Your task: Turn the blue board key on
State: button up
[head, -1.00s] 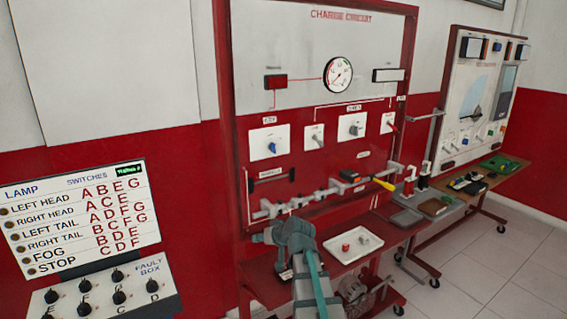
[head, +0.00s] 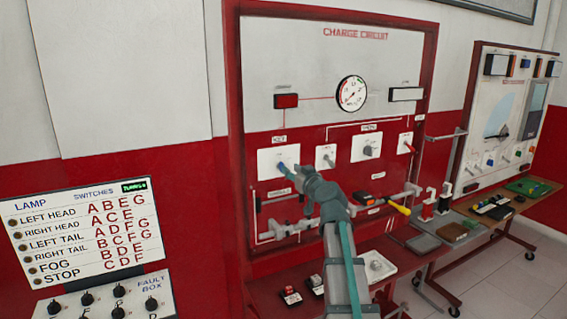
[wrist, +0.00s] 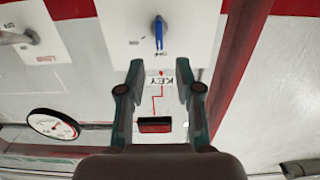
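The blue key (wrist: 158,33) sits on a white plate (wrist: 185,18) labelled KEY on the charge circuit board. In the wrist view its handle stands about vertical, with small lettering beside it too blurred to read surely. My gripper (wrist: 160,68) is open and empty; its two teal fingers lie either side of the key's line, with the tips short of the key in the picture. In the head view my gripper (head: 289,168) is in front of the key's plate (head: 266,162) and largely hides the key.
Other white switch plates (head: 367,147) and a round gauge (head: 352,93) are on the same board. A rail with a yellow-handled tool (head: 399,208) runs below. A fault box panel (head: 85,235) stands at the left. Red benches with parts extend right.

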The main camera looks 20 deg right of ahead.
aim_at(284, 164)
jog(key=w+p, duration=0.2)
jog(key=w, duration=0.5)
jog(key=shift+w, duration=0.2)
grip_shut()
